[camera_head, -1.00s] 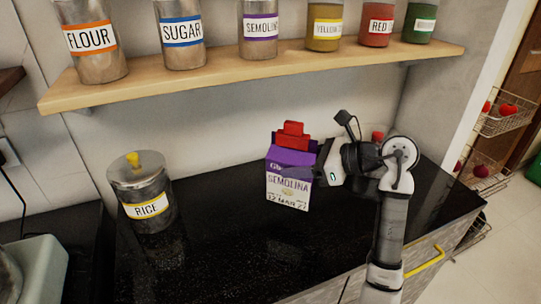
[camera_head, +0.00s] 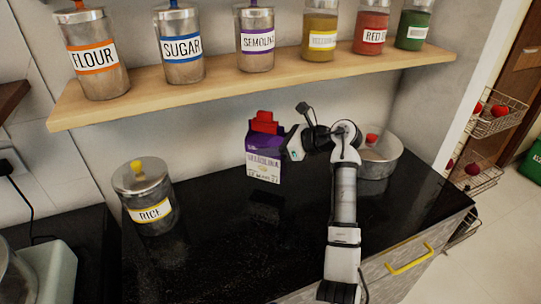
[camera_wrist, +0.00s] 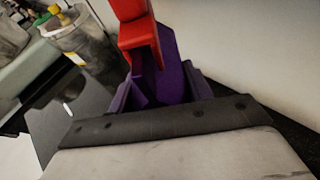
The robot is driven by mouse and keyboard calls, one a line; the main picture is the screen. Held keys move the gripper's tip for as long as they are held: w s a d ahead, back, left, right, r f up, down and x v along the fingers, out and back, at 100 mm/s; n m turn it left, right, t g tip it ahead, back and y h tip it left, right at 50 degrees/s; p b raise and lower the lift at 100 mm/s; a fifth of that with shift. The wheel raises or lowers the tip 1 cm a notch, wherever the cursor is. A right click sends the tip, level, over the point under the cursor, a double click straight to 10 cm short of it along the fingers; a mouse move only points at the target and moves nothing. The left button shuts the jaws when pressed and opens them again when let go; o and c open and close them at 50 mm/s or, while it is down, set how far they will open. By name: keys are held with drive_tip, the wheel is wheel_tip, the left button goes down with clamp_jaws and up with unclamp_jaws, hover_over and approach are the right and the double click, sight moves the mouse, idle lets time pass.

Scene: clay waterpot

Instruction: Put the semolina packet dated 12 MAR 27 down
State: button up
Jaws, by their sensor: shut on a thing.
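The semolina packet (camera_head: 264,165) is purple and white, with a red clip (camera_head: 264,122) on its folded top. It is upright over the black counter, and its date print at the bottom is too blurred now to read fully. I cannot tell whether its base touches the counter. My gripper (camera_head: 288,147) is shut on the packet's upper right side. In the wrist view the purple top of the packet (camera_wrist: 172,75) and the red clip (camera_wrist: 138,30) show close up; the fingertips are not clearly seen.
A rice jar (camera_head: 148,200) stands on the counter at left. A metal pot (camera_head: 380,160) with a red knob stands behind my arm at right. A wooden shelf (camera_head: 250,85) with several labelled jars runs above. The black counter (camera_head: 225,245) is clear in front.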

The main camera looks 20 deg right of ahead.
sight(270, 159)
drive_tip(key=shift+w+f+p, duration=0.1)
drive_tip(key=shift+f+p, duration=0.95)
drive_tip(key=shift+f, duration=0.85)
drive_tip(key=shift+w+f, duration=0.1)
drive_tip(key=shift+f, duration=0.35)
drive_tip(key=shift+f, duration=0.2)
drive_tip(key=o, duration=1.3)
drive_tip(key=shift+r, duration=0.1)
drive_tip(key=shift+r, duration=0.25)
drive_tip(key=shift+b+v, duration=2.2)
drive_tip(key=shift+v, duration=3.75)
